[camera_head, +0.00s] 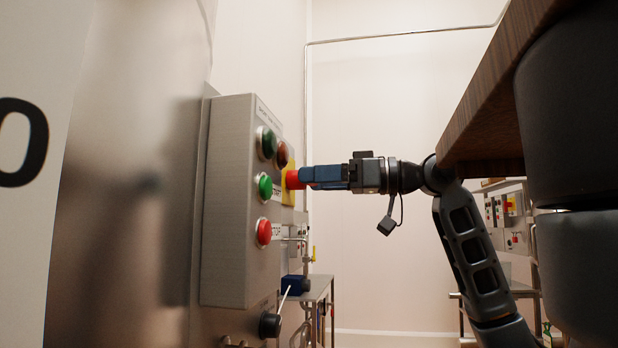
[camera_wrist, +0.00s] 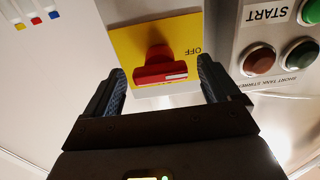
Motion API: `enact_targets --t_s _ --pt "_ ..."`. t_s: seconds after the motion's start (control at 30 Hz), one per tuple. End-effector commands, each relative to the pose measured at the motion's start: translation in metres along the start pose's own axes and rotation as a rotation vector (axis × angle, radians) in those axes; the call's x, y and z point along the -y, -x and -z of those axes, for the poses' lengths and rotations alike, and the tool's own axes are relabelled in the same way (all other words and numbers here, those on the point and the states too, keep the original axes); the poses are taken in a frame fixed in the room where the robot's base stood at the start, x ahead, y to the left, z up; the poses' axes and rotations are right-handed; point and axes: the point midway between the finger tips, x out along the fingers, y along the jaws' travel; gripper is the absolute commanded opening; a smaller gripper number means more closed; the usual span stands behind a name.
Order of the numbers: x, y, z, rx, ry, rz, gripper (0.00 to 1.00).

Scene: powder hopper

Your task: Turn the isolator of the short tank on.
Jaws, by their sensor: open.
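The word OFF shows upside down on the yellow plate (camera_wrist: 126,40), right of the knob. My gripper (camera_wrist: 163,80) is open, with one finger on each side of the knob and small gaps showing. In the head view my blue-fingered gripper (camera_head: 310,177) points left at the knob, partly covering it.
The box front carries a green START button (camera_head: 265,186), a red STOP button (camera_head: 264,232) and two lamps. A label in the wrist view reads SHORT TANK STIRRER (camera_wrist: 300,82). A wooden tabletop (camera_head: 500,90) overhangs my arm. A black knob (camera_head: 270,325) sits below the box.

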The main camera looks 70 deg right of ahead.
Motion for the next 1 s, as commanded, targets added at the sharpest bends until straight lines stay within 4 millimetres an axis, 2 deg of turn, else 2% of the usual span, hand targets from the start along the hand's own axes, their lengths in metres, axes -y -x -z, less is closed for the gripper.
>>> enact_targets --t_s 0.2,0.47,1.0 --pt "0.0 -0.017 0.0 0.0 -0.001 0.001 0.89" --pt "0.0 -0.019 0.0 -0.001 -0.001 0.0 0.89" --pt "0.0 -0.018 0.0 0.0 -0.001 0.0 0.4"
